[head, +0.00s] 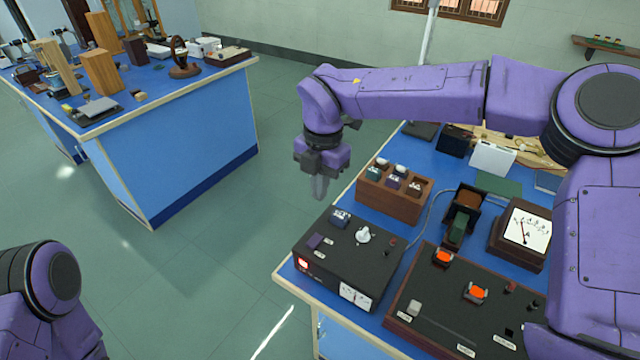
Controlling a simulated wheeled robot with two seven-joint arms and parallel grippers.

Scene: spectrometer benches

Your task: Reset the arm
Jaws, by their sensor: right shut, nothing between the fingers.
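My right arm reaches in from the right side of the head view and bends over the near bench. Its gripper (320,185) points down beyond the bench's left edge, above the floor, with its fingers together and nothing held. My left arm shows only as a purple link at the lower left; its gripper is out of the picture.
The near blue bench (408,150) holds a black control box (340,262), a wooden rack (372,200), a dial meter (520,235) and a dark panel with orange buttons (460,312). A second blue bench (190,140) stands at the left. Green floor (220,270) lies open between.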

